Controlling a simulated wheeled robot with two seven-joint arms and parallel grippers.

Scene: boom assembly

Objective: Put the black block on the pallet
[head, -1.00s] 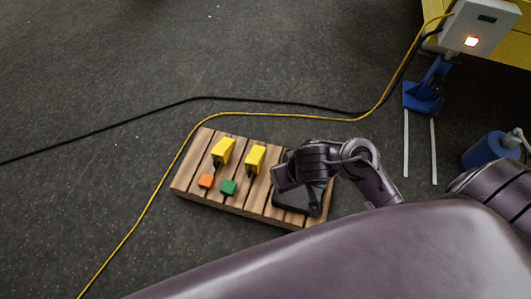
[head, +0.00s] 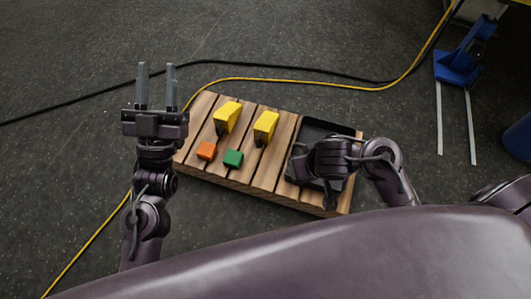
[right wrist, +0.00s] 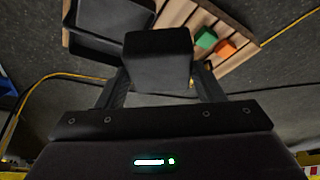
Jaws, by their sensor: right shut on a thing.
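The wooden slatted pallet (head: 268,178) lies on the floor in the middle of the head view. The black block (right wrist: 158,62) is between the fingers of my right gripper (right wrist: 160,78) in the right wrist view. In the head view my right gripper (head: 325,160) is over the right end of the pallet, at a black tray, and the block cannot be made out there. In the right wrist view, pallet slats show behind the block; whether it touches them is unclear. My left gripper (head: 156,72) is open and empty, left of the pallet, fingers pointing away.
The black tray (head: 330,125) sits on the pallet's right end. Two yellow tools (head: 227,117), an orange block (head: 206,151) and a green block (head: 233,158) are on its left half. Yellow and black cables (head: 290,83) run behind it. A blue stand (head: 458,68) is far right.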

